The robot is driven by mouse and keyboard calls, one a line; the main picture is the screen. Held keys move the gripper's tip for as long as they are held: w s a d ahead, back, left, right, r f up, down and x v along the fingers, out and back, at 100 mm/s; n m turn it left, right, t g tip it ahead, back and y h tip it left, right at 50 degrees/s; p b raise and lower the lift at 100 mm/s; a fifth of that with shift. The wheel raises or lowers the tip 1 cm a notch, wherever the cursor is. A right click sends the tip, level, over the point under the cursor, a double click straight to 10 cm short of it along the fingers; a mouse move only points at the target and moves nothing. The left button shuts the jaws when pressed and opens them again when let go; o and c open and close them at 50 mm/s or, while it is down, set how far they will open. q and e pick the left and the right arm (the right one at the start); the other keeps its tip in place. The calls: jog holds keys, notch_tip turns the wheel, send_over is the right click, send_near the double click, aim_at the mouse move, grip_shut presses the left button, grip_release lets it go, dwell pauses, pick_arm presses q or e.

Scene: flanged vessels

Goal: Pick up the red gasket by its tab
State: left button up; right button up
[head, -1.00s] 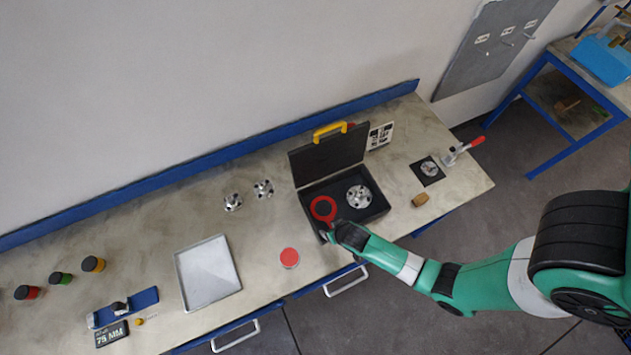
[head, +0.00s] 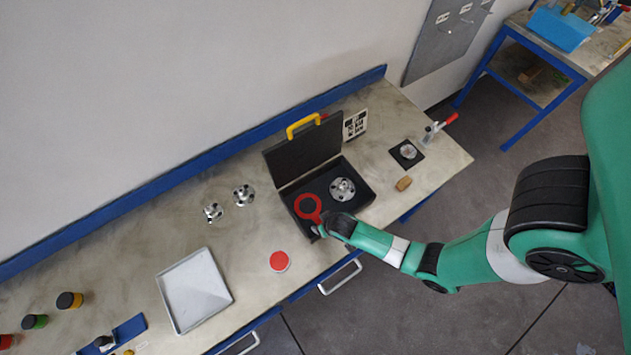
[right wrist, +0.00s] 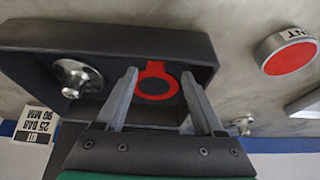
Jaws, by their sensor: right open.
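The red gasket (head: 308,207) is a flat ring with a tab, lying in the black open case (head: 368,198). In the right wrist view the gasket (right wrist: 157,94) shows between my two fingers, its tab (right wrist: 155,66) pointing toward the case's near wall. My right gripper (right wrist: 158,72) is open, one finger on each side of the tab, with gaps on both sides. Whether the fingers are level with the tab in height is hard to tell. In the head view my right gripper (head: 322,229) is at the case's front edge and partly hides the tab. My left gripper is not in view.
A silver flange (head: 342,190) sits in the case beside the gasket. The case lid (head: 303,150) stands open behind. A red-topped round tin (head: 279,261) and a metal tray (head: 193,290) lie to the left. Two small flanged parts (head: 243,194) stand further back.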

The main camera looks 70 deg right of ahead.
aim_at(320, 221)
jog(key=x, duration=0.1)
jog(key=b+x, duration=0.1)
jog(key=x, duration=0.2)
jog(key=shift+d+f, duration=0.25)
jog(key=shift+d, duration=0.1)
grip_shut()
